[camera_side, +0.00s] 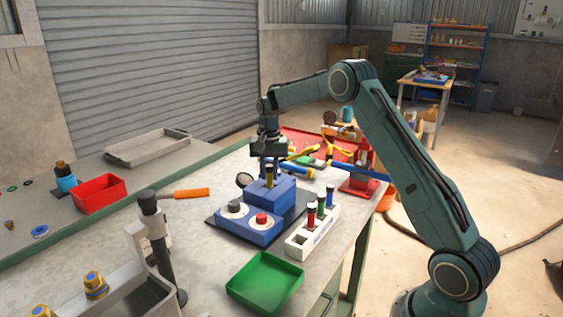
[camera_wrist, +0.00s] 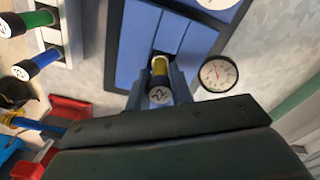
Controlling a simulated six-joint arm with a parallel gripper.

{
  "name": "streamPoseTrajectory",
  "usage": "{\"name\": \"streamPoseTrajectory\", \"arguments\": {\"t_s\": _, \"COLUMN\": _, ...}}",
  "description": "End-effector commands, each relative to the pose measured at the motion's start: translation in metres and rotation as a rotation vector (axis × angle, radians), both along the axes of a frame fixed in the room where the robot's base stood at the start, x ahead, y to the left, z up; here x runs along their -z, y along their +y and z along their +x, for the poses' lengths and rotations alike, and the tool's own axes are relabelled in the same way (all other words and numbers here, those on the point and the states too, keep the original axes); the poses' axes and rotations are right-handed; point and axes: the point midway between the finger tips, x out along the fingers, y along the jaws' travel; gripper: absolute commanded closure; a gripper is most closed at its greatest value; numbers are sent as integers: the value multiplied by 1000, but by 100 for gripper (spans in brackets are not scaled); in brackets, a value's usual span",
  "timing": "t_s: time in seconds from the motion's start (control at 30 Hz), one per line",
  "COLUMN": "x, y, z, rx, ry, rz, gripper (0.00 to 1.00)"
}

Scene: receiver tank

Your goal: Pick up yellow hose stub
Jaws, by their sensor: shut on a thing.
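The yellow hose stub (camera_side: 269,176) has a dark, marked cap and stands upright at the top of the blue receiver block (camera_side: 270,197). In the wrist view the yellow hose stub (camera_wrist: 160,68) sits between the two fingers of my gripper (camera_wrist: 160,90), which are shut on it. The far end of the stub meets a dark opening in the blue block (camera_wrist: 190,42). I cannot tell how deep it sits there. In the side view my gripper (camera_side: 269,160) points down over the block.
A white rack (camera_side: 312,235) with red, green and blue stubs stands right of the block. A round gauge (camera_wrist: 217,74) is close beside my gripper. A green tray (camera_side: 265,284) lies in front. A red tray (camera_side: 310,141) with tools lies behind.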

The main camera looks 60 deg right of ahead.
Motion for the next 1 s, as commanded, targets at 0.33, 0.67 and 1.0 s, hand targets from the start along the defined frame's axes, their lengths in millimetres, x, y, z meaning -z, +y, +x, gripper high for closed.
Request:
{"name": "streamPoseTrajectory", "arguments": {"t_s": 0.33, "x": -41, "y": 0, "z": 1, "rx": 0, "ry": -5, "rz": -2, "gripper": 100}}
{"name": "streamPoseTrajectory", "arguments": {"t_s": 0.67, "x": -114, "y": 0, "z": 1, "rx": 0, "ry": -6, "rz": -2, "gripper": 100}}
{"name": "streamPoseTrajectory", "arguments": {"t_s": 1.0, "x": -171, "y": 0, "z": 1, "rx": 0, "ry": -3, "rz": -1, "gripper": 100}}
